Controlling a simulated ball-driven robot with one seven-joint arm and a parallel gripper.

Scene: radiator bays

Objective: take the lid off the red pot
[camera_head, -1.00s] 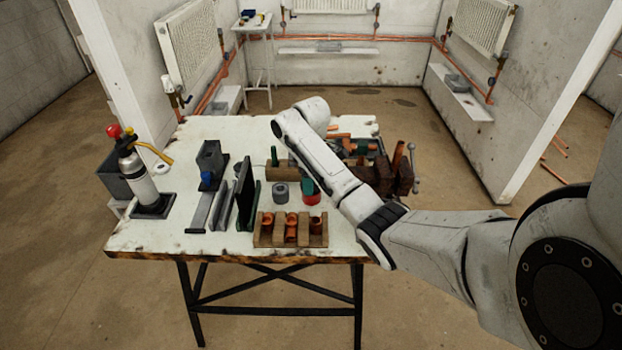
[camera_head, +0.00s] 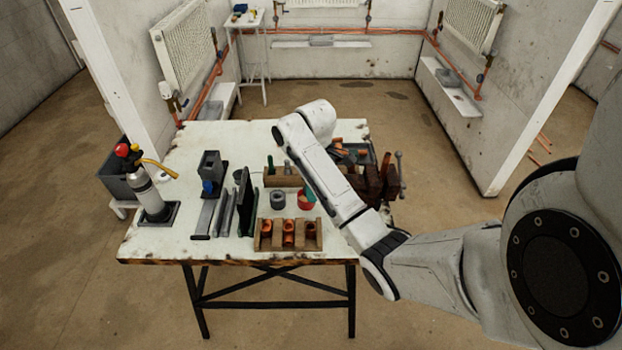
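The small red pot (camera_head: 304,204) stands on the white-topped workbench (camera_head: 180,218), right of a grey round pot. A teal-green patch shows at its top, partly behind my arm; I cannot tell whether this is its lid, or whether the lid is on. My arm (camera_head: 325,180) reaches over the right part of the bench, its bent end beyond the pot in the picture. My gripper is hidden behind the arm, so its opening and anything in it do not show.
A wooden block with copper fittings (camera_head: 262,244) lies in front of the pot. A grey pot (camera_head: 277,201), metal channels (camera_head: 204,218) and a gas torch (camera_head: 146,192) stand to the left. A dark vice (camera_head: 372,180) is at the right edge. Bare bench shows at front left.

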